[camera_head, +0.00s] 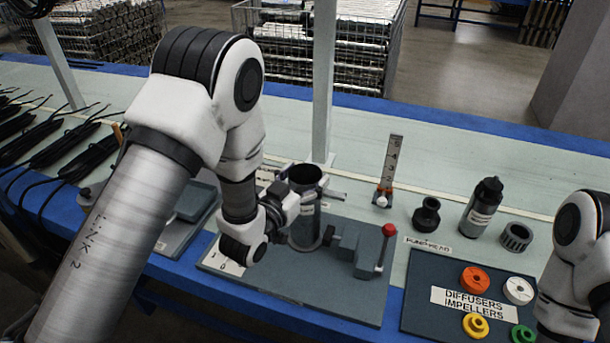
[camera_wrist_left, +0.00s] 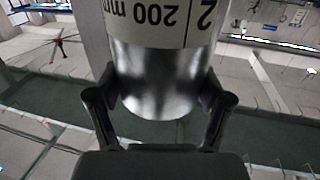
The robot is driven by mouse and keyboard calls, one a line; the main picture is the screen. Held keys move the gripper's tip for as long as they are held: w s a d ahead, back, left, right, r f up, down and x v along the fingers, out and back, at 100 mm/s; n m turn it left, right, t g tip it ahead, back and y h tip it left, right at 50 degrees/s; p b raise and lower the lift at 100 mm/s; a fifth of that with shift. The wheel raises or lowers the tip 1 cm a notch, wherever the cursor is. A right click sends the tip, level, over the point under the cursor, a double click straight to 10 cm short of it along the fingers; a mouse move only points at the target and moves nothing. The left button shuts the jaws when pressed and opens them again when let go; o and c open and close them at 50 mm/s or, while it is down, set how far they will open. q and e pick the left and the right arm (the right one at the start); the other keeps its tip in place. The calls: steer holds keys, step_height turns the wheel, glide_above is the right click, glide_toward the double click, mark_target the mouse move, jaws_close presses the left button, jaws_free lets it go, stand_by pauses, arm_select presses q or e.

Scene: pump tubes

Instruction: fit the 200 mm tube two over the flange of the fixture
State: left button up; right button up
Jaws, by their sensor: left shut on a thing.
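The tube two (camera_wrist_left: 160,75) is a shiny metal cylinder with a pale label that reads "2" and "200 mm" upside down in the left wrist view. My left gripper (camera_wrist_left: 160,110) is shut on it, one finger on each side. In the head view the tube (camera_head: 304,224) stands about upright with its dark open top showing, and my left gripper (camera_head: 309,197) is at its upper part. The fixture (camera_head: 345,255) has a grey base plate, grey blocks and a red-knobbed lever. The tube is above or on the fixture; its lower end and the flange are partly hidden.
A number post (camera_head: 390,165) and dark pump parts (camera_head: 481,207) stand behind and right. A tray (camera_head: 420,318) holds coloured impellers at front right. A pale upright post (camera_head: 324,80) rises behind the tube. Black cables (camera_head: 85,155) lie at left. My right arm is at the right edge.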

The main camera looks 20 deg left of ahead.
mark_target(296, 191)
arm_select(q)
steer(key=shift+f+b, duration=0.5)
steer(key=shift+f, duration=0.15)
steer(key=o, duration=1.7)
steer(key=shift+o, duration=0.2)
steer(key=v, duration=0.7)
steer(key=shift+s, duration=0.25)
